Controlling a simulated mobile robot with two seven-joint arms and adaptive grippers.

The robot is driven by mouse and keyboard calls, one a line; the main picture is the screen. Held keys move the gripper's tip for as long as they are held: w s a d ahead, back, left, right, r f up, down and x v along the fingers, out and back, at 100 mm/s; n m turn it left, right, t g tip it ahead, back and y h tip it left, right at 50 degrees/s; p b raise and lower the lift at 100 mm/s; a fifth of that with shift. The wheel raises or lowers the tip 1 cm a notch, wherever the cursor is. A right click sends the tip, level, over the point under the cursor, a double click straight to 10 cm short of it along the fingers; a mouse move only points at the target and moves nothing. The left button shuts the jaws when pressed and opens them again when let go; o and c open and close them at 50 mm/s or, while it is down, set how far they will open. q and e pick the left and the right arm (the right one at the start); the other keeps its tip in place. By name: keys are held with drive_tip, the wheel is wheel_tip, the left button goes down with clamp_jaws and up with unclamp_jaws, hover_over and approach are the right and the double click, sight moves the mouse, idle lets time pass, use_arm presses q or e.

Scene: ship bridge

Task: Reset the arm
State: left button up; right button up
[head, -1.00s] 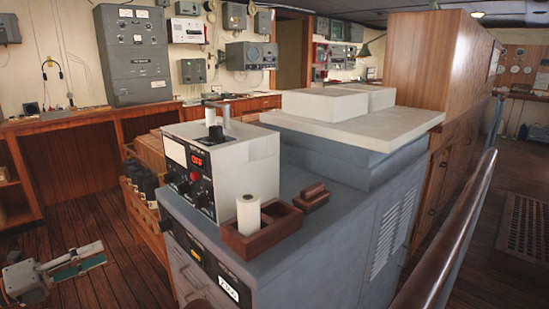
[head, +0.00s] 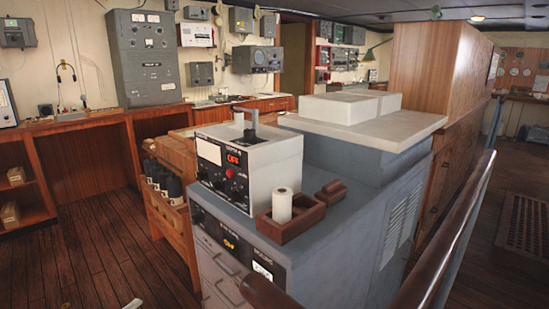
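Only a small pale piece (head: 133,304) shows at the bottom edge of the head view, left of the console. It looks like the tip of my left gripper, but almost all of it is cut off by the frame. Its opening and anything in it cannot be seen. My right gripper is not in view. The task names no object.
A grey console (head: 330,235) fills the middle, carrying a white instrument box (head: 262,160), a wooden tray (head: 290,222) and a white roll (head: 282,205). A handrail (head: 460,225) runs along the right. Open wooden floor (head: 95,250) lies at left.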

use_arm(q)
drive_tip(key=s+d+f+n+g+y+p, duration=0.1)
drive_tip(key=s+d+f+n+g+y, duration=0.1)
drive_tip(key=s+d+f+n, duration=0.5)
drive_tip(key=s+d+f+n+g+y+p, duration=0.2)
drive_tip(key=s+d+f+n+g, duration=0.2)
drive_tip(key=s+d, duration=0.9)
wheel_tip(320, 180, down, 4)
drive_tip(key=n, duration=0.4)
drive_tip(key=shift+s+r, duration=0.25)
drive_tip(key=shift+s, duration=0.15)
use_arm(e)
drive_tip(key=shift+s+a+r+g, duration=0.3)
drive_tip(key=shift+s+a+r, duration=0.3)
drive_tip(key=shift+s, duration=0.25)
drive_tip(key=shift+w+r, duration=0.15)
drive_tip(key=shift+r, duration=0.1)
